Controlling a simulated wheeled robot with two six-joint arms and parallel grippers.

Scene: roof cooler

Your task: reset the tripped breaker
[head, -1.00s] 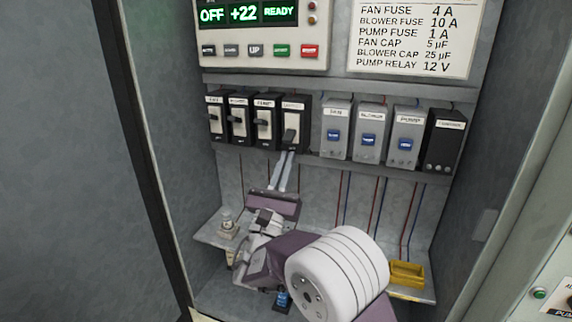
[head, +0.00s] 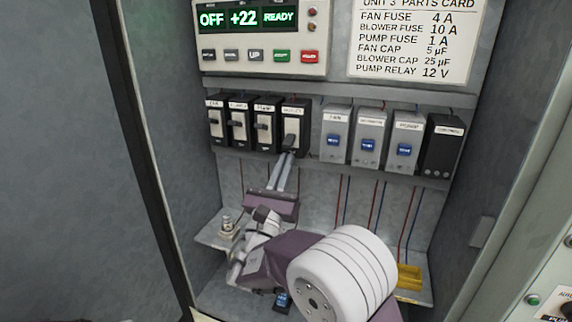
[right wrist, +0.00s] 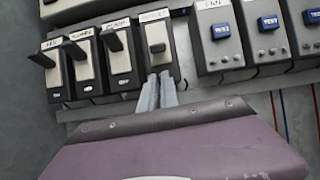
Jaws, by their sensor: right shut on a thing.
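Several black breakers stand in a row at the left of the panel. The rightmost breaker (head: 295,117) has its lever (head: 289,140) lower on its pale plate than the others; its label is not clearly legible. Beside it is the pump breaker (head: 266,122), with two more to the left. My right gripper (head: 287,153) reaches up from below and is shut on the rightmost breaker's lever, which also shows in the right wrist view (right wrist: 157,47). Its fingers (right wrist: 161,76) lie close together there and partly hide the breaker's lower end. My left gripper is not in view.
Grey modules with blue switches (head: 368,145) and a black module (head: 441,146) stand to the right. A display (head: 248,18) above reads OFF, +22, READY. A shelf below holds a yellow tray (head: 409,277). Cabinet walls close in both sides.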

